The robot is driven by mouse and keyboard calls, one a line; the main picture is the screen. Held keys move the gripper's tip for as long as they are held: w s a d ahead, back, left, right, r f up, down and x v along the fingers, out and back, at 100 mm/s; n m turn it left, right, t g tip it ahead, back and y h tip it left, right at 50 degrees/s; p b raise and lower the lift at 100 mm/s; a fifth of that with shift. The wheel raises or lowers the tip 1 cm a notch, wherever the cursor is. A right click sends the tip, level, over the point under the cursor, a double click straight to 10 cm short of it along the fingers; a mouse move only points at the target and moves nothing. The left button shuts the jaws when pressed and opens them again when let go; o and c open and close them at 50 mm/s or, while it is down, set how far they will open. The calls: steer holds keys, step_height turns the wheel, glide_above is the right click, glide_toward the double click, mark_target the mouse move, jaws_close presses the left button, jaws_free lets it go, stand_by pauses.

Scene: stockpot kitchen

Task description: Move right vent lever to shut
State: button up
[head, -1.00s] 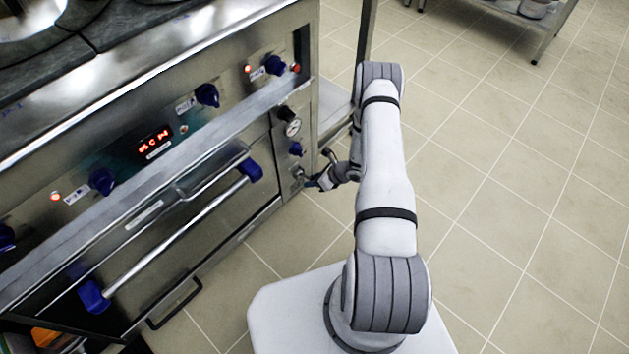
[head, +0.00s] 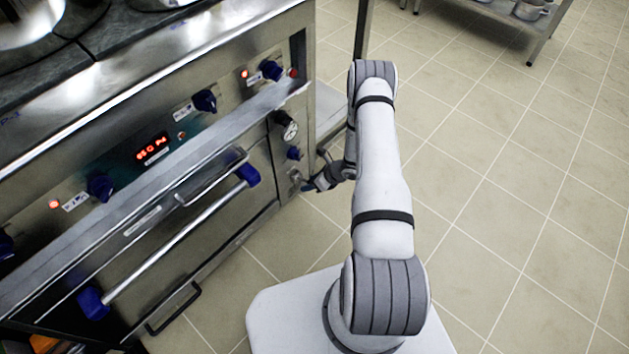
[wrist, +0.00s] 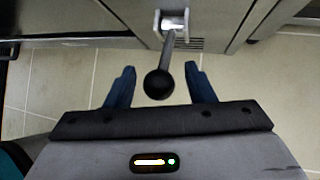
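The vent lever (wrist: 167,54) shows in the wrist view as a metal rod with a black ball knob (wrist: 158,84), coming from a bright bracket (wrist: 172,22) on the steel oven front. My gripper (wrist: 160,70) is open, with one blue finger on each side of the knob and a visible gap on both sides. In the head view my gripper (head: 308,186) is at the lower right end of the oven front, below a small blue knob. The lever is too small to make out clearly there, and I cannot read any open or shut mark.
The oven (head: 222,190) fills the left, with blue knobs, a lit red display (head: 152,148) and a long door handle (head: 175,240). A pressure gauge (head: 290,130) sits above my gripper. A steel table leg (head: 364,30) stands behind. The tiled floor (head: 520,220) at right is clear.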

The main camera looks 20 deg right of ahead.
steer(key=shift+r, duration=0.1)
steer(key=p+v, duration=0.2)
steer(key=v, duration=0.5)
steer(key=shift+s+d+r, duration=0.15)
steer(key=shift+r, duration=0.05)
stand_by(0.4)
